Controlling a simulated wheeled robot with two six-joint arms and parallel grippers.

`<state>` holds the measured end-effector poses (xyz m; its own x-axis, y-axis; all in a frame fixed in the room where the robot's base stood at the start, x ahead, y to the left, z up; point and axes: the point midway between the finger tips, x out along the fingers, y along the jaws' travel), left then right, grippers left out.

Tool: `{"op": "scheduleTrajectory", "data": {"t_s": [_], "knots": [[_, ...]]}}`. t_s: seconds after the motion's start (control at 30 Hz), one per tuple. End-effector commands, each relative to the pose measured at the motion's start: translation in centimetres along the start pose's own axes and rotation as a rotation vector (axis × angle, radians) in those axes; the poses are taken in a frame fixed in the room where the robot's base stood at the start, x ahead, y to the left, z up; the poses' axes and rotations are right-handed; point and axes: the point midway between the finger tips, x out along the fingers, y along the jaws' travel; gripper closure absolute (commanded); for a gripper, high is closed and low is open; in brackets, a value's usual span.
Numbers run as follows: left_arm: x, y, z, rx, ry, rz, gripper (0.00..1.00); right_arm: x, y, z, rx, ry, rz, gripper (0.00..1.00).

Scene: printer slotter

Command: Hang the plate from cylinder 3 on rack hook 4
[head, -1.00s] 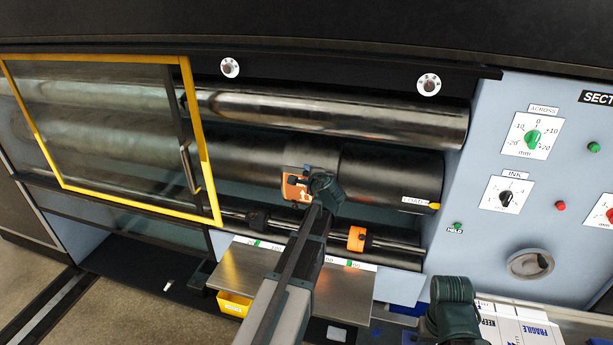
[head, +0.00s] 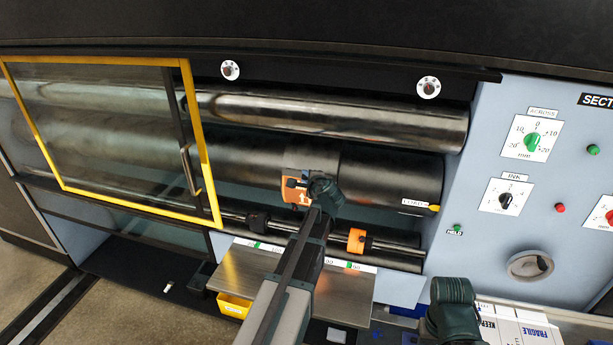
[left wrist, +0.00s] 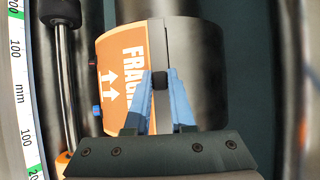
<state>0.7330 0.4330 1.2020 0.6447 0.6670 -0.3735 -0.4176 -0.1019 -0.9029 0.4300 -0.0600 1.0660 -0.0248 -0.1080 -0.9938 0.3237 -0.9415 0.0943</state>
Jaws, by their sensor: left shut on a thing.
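The plate (head: 298,195) shows as an orange sheet with white lettering and arrows, curved against the big dark cylinder (head: 395,180) in the head view. In the left wrist view the plate (left wrist: 118,65) reads "FRAG" and the dark cylinder (left wrist: 200,70) lies to its right. My left gripper (left wrist: 160,80) has its blue fingers shut on a small black tab at the plate's right edge. In the head view my left wrist hides the left gripper's fingers and part of the plate. My right arm shows at the lower right, but its fingers do not show. I cannot make out a rack hook.
A yellow-framed glass guard (head: 110,140) covers the cylinders' left end. A thin rod with an orange collar (head: 356,240) runs below them. A metal shelf (head: 345,290) and yellow bin (head: 234,304) sit in front. A control panel (head: 520,230) is at right.

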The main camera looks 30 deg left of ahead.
Motion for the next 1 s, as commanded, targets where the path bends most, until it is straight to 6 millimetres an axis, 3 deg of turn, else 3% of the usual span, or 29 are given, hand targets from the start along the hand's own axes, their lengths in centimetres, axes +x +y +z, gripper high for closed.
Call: {"op": "scheduleTrajectory", "data": {"t_s": [0.8, 1.0], "knots": [[-3.5, -0.1, 2.0, 0.001, 0.001, -0.002, 1.00, -1.8, 0.2, 0.1, 0.000, 0.000, 0.000, 0.44], [-3.6, -0.1, 2.0, 0.001, 0.001, -0.002, 1.00, -1.8, 0.2, 0.1, 0.000, 0.000, 0.000, 0.44]]}}
